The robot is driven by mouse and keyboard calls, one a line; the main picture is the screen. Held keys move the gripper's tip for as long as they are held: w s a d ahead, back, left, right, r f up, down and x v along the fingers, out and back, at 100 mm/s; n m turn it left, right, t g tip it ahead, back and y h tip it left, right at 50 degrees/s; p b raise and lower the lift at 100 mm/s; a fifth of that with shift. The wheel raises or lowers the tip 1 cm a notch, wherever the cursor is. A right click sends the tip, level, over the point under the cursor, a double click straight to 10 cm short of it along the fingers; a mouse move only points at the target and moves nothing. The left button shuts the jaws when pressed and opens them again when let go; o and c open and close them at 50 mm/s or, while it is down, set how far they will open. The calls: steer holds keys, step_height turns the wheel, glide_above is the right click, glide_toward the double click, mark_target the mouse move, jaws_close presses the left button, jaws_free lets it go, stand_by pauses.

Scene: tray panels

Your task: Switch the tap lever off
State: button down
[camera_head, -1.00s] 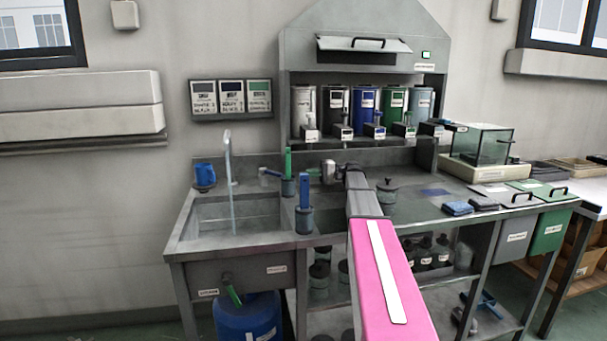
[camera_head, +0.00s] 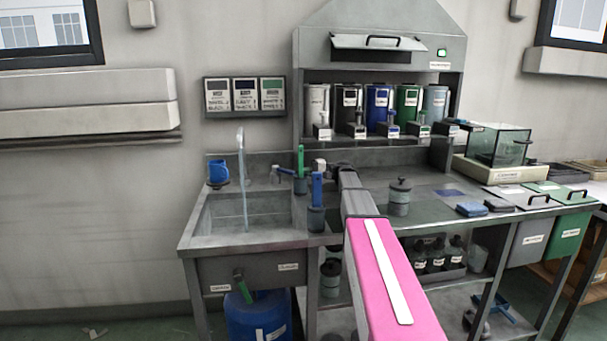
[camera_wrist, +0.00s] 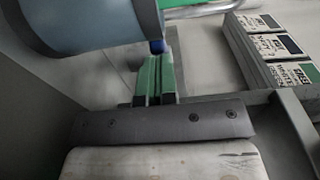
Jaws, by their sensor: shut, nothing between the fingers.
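The tap (camera_head: 242,180) stands tall and pale at the sink in the head view; I cannot tell whether its pale vertical band includes running water. A small blue-tipped part (camera_head: 279,169), which looks like the tap lever, juts left behind the sink's right side. My gripper is partly hidden in the head view, behind the upright handles. In the wrist view its green-padded fingers (camera_wrist: 153,80) are together, with nothing between them. A small blue piece (camera_wrist: 157,47) shows just beyond the fingertips; contact is unclear.
A green handle (camera_head: 301,160) and a blue handle (camera_head: 317,188) stand in cups by the sink (camera_head: 205,235). A blue mug (camera_head: 218,172) is at the sink's back left. A pale blue cylinder (camera_wrist: 95,20) fills the wrist view's upper left.

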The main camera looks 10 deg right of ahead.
steer(key=shift+s+a+m+t, duration=0.4)
steer(key=shift+s+m+t, duration=0.25)
steer(key=shift+t, duration=0.35)
